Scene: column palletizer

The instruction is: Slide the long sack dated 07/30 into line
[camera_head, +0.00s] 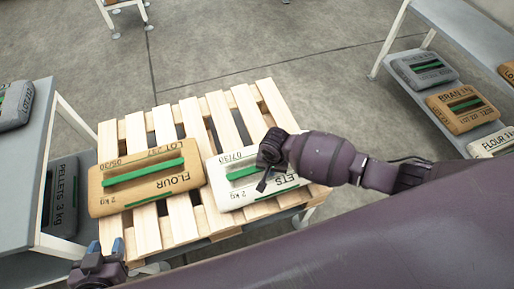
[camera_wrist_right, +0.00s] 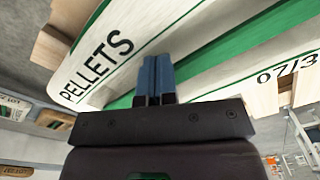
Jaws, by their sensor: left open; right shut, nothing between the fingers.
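The white long sack (camera_head: 228,196), printed PELLETS, 2 kg and 07/30, lies on the wooden pallet (camera_head: 147,236), slightly turned. It has a green band and also fills much of the right wrist view (camera_wrist_right: 210,28). A tan flour sack (camera_head: 125,196), marked LOT 237, lies to its left with a narrow gap between them. My right gripper (camera_head: 262,186) is over the white sack, its blue fingers (camera_wrist_right: 155,75) together and empty at the sack's green band. Whether they touch it I cannot tell. My left gripper (camera_head: 105,247) is open and empty, near the pallet's front left corner.
A grey table (camera_head: 25,165) at the left carries a grey sack (camera_head: 15,104), with a dark pellets sack (camera_head: 63,195) below. A shelf rack (camera_head: 408,88) at the right holds several sacks. The pallet's far slats are bare. My right arm crosses the pallet's right side.

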